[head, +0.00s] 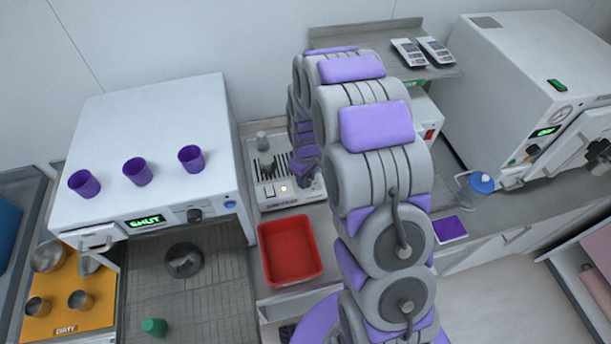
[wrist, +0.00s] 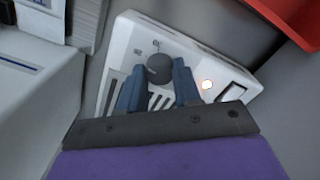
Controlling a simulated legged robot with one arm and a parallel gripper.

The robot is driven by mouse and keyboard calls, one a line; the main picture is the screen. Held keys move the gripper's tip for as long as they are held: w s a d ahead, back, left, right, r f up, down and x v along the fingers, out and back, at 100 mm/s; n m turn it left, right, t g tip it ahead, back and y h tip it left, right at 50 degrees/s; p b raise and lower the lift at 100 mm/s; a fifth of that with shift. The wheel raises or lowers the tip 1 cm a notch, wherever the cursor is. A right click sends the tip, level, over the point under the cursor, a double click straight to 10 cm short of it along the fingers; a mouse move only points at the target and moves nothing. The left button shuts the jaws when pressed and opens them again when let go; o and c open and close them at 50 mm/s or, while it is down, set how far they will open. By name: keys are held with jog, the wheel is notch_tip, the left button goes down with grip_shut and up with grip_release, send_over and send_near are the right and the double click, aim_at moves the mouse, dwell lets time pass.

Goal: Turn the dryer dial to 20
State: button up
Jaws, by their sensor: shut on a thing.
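The dryer (head: 283,195) is a small white unit with dark slots and a lit orange lamp, standing against the wall left of my arm in the head view. It also fills the middle of the wrist view (wrist: 217,70). The dial (wrist: 159,67) is a round dark grey knob on its top face. My gripper (wrist: 157,88) is shut on the dial, with one blue finger on each side of it. In the head view my gripper (head: 305,167) is over the dryer, partly hidden by my arm.
A red tray (head: 290,250) stands in front of the dryer. A large white machine (head: 150,140) with several purple cups on top and a lit display stands close on the left. A blue-lidded jar (head: 481,184) and another white machine (head: 520,80) are at the right.

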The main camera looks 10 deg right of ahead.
dwell(0.4)
jog(key=o, duration=1.1)
jog(key=shift+c, duration=0.2)
jog(key=shift+r, duration=0.1)
notch_tip(320, 180, up, 17)
jog(key=p, duration=0.1)
jog(key=s+r+m+g+b, duration=0.1)
jog(key=s+r+m+b, duration=0.2)
jog(key=s, duration=3.1)
jog(key=m+b, duration=0.1)
jog(key=m, duration=0.3)
jog(key=shift+s+g, duration=0.25)
jog(key=shift+g, duration=0.15)
